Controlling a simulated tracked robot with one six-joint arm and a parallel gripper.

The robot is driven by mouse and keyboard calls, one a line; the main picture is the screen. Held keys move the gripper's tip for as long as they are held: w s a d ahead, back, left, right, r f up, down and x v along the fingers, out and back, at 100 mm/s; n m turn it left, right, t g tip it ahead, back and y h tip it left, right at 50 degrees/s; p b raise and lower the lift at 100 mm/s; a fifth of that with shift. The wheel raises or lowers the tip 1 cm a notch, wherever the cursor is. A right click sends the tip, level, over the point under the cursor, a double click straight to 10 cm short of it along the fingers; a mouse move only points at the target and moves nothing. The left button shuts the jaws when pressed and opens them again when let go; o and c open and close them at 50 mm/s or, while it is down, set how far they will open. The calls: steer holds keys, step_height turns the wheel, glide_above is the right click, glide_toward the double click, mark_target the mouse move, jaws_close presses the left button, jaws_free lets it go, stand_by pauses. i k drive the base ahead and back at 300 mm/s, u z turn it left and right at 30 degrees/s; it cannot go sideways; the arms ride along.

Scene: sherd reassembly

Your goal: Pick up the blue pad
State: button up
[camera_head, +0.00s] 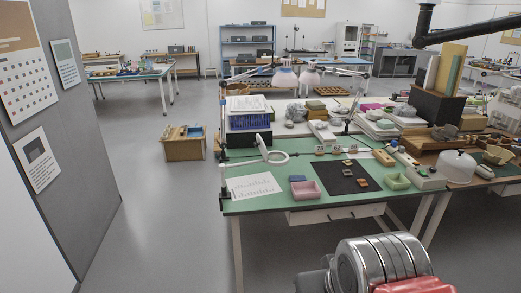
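A small blue pad (298,178) lies on the green tabletop, just behind the pink tray and left of the black mat. It looks flat, and its front edge is close to the tray's back rim. Nothing is seen on top of it. A metal and red part of my own arm shows at the bottom right, in front of the table and well away from the pad. My gripper's fingers cannot be made out.
The pink tray (306,191), black mat (343,186) with small sherds, pale green tray (397,182) and white sheet (253,186) share the green table (275,204). A ring magnifier (275,157) stands behind. Grey floor (170,225) is clear in front and left.

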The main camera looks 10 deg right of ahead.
mark_target(292, 178)
steer(key=i, duration=1)
